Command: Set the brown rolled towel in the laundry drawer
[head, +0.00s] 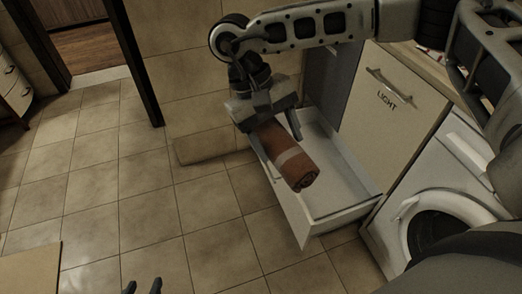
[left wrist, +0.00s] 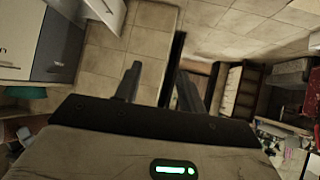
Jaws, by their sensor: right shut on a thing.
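The brown rolled towel (head: 303,170), with a paler band round it, is in the head view. My right gripper (head: 268,122) is shut on its upper end and holds it tilted over the open white drawer (head: 345,190). The towel's lower end hangs over the drawer's left part; I cannot tell if it touches the drawer. The drawer looks empty where I can see inside. My left gripper (head: 143,287) is open and empty at the bottom edge of the head view, and its two fingers also show apart in the left wrist view (left wrist: 158,90).
Tiled floor (head: 120,190) is clear to the left. A doorway (head: 85,45) is at the upper left.

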